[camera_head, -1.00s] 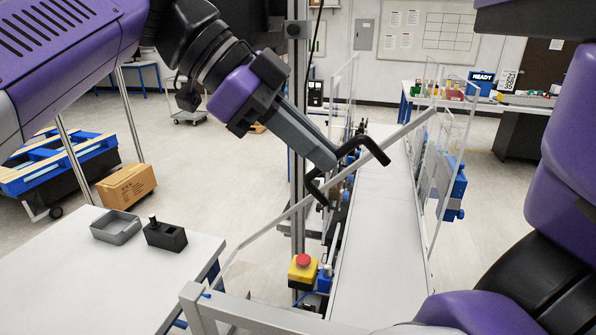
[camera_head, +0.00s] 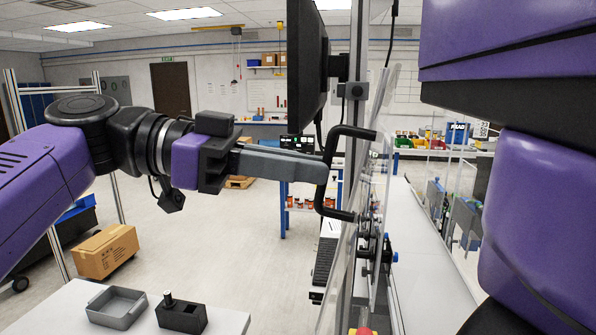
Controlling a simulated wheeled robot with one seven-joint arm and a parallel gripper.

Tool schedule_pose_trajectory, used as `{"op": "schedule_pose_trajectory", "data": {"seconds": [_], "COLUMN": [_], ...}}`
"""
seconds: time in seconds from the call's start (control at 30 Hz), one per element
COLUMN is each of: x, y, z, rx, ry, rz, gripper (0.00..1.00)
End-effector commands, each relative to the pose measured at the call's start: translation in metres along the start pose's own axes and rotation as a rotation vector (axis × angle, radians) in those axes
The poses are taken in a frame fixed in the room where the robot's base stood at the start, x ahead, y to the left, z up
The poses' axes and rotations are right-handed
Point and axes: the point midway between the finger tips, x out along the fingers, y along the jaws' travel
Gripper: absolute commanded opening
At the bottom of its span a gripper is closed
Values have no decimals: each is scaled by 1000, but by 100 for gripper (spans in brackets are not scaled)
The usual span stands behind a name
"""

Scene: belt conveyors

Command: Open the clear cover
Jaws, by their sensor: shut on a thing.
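The clear cover (camera_head: 378,150) stands raised, nearly upright and seen almost edge-on, at the left side of the conveyor (camera_head: 425,265). A black bent handle (camera_head: 349,131) is fixed to it and faces left. My gripper (camera_head: 318,168) reaches in from the left, level, with its grey fingers shut on the handle's vertical bar. The far finger is partly hidden behind the near one.
A dark monitor (camera_head: 307,70) hangs on a post just above my gripper. A white table with a grey tray (camera_head: 117,307) and a black block (camera_head: 181,314) is at lower left. A cardboard box (camera_head: 106,251) is on the floor. The belt looks clear.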

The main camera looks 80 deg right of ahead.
Motion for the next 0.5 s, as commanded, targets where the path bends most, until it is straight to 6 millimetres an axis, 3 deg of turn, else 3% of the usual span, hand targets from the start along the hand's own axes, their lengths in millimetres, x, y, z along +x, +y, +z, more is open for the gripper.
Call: {"op": "schedule_pose_trajectory", "data": {"seconds": [0.4,0.43,0.5], "x": [0,0,0], "y": [0,0,0], "z": [3,3,3], "rx": [-4,-4,-3], "ry": [-1,-1,0], "rz": [0,0,0], "gripper": [0,13,26]}}
